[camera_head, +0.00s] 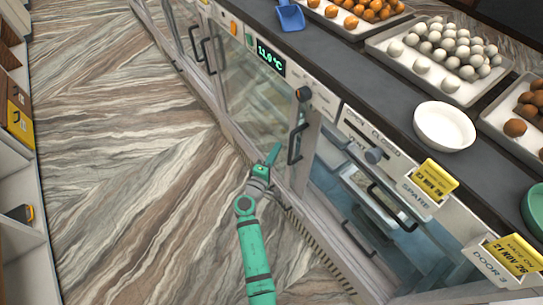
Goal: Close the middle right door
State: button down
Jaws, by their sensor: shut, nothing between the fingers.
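The counter front holds several glass doors in pale frames. One large glass door (250,98) is in the middle, left of a black vertical handle (295,144). Farther right, another glass front (345,198) shows pale trays and blue behind it. I cannot tell for sure which of these is the middle right door, or how far any stands ajar. My gripper (273,154) is green, shut and empty. It appears just left of the black handle, low in front of the counter; contact cannot be told.
The dark countertop (330,75) carries sweet trays (440,75), a white bowl (444,126) and a blue scoop (290,16). A temperature display (271,58) and knobs sit along the front edge. The patterned floor (120,160) is clear to the left, up to pale shelving (15,185).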

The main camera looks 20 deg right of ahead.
jog(key=shift+s+d, duration=0.35)
jog(key=shift+s, duration=0.45)
jog(key=shift+s+d, duration=0.35)
jog(key=shift+s, duration=0.45)
jog(key=shift+d+f, duration=0.1)
